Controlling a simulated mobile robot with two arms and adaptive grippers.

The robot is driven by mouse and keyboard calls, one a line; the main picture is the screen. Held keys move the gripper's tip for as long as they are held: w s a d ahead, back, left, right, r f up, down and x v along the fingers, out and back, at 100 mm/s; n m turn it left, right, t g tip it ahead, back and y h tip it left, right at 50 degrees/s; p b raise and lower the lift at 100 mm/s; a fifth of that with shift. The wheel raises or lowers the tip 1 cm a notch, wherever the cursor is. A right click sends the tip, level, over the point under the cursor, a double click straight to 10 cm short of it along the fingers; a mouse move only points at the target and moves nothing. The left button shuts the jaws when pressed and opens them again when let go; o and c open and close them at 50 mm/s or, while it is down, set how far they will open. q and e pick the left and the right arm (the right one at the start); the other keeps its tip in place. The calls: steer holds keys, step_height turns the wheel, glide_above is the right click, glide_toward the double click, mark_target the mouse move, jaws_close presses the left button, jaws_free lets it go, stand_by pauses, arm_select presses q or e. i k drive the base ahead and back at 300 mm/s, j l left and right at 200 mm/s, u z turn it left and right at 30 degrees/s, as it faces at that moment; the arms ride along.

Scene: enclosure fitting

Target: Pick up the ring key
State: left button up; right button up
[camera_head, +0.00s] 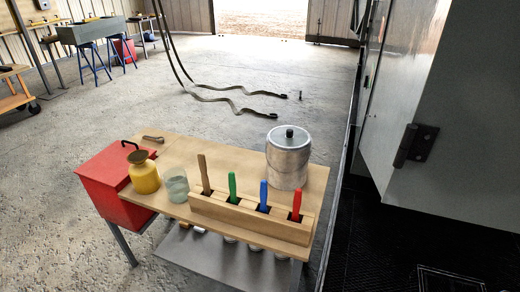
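A small dark metal piece (153,139) lies flat at the back left of the wooden table top (225,157). It may be the ring key, but it is too small here to tell its shape. Neither of my grippers is in view.
A yellow bottle (144,176), a glass (176,186), a wooden rack (247,217) with several coloured handles, and a lidded metal canister (288,160) stand on the table. A red box (113,185) adjoins its left side. A grey cabinet (438,110) stands at right. Straps (235,103) lie on open floor behind.

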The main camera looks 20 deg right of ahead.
mark_target(157, 139)
steer(key=i+j, duration=0.15)
steer(key=j, duration=0.15)
steer(key=i+j, duration=0.1)
steer(key=j, duration=0.2)
steer(key=i+j+z, duration=0.1)
steer(key=j, duration=0.25)
steer(key=i+j, duration=0.2)
steer(key=j, duration=0.1)
